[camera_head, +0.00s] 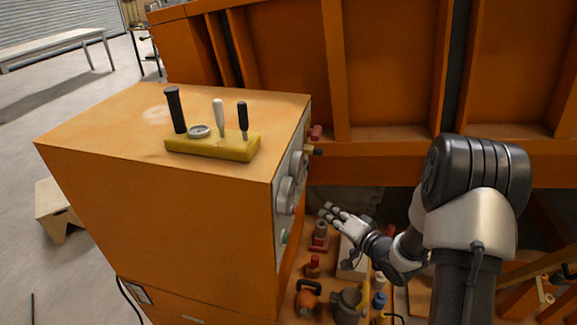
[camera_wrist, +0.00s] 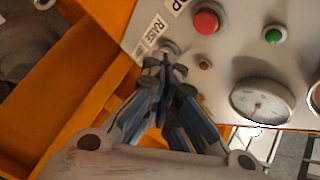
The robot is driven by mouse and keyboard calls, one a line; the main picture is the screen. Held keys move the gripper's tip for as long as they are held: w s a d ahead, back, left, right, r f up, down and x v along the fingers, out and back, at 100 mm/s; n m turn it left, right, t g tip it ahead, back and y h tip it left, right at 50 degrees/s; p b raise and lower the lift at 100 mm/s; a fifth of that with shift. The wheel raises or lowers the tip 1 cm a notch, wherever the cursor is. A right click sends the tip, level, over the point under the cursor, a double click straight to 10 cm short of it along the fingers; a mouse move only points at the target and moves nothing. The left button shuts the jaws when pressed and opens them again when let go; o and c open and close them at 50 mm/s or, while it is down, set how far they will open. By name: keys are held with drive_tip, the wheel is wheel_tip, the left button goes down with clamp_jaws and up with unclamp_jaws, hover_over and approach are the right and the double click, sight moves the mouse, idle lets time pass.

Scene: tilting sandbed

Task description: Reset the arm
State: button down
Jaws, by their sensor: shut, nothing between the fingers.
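My gripper (camera_head: 327,210) is to the right of the orange control cabinet (camera_head: 160,190), close to its panel side, with its fingers pointing up and left. In the wrist view my gripper (camera_wrist: 168,66) is shut and empty. Its fingertips overlap a grey knob by the printed labels on the panel; I cannot tell whether they touch it. A red button (camera_wrist: 205,21), a green button (camera_wrist: 273,35) and a round gauge (camera_wrist: 260,101) show beyond the fingers. My arm reaches in from the right in the head view.
A yellow lever block (camera_head: 212,146) with a gauge and upright levers sits on the cabinet top. The large orange ribbed structure (camera_head: 385,60) rises behind. Pumps and valves, including an orange part (camera_head: 307,298), crowd the space below my gripper. Open floor (camera_head: 60,120) lies left.

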drive_tip(key=s+d+r+n+g+h, duration=0.1)
drive_tip(key=s+d+r+g+h, duration=0.2)
drive_tip(key=r, duration=0.4)
drive_tip(key=s+d+r+n+h, duration=0.2)
drive_tip(key=s+r+h, duration=0.3)
drive_tip(key=r, duration=0.2)
drive_tip(key=s+a+r+n+g, duration=0.1)
drive_tip(key=s+a+g, duration=0.2)
drive_tip(key=s, duration=1.1)
drive_tip(key=s+a+r+n+g, duration=0.2)
drive_tip(key=s+a+g, duration=0.1)
drive_tip(key=s, duration=1)
drive_tip(key=shift+s+a+y, duration=0.4)
drive_tip(key=shift+a, duration=0.15)
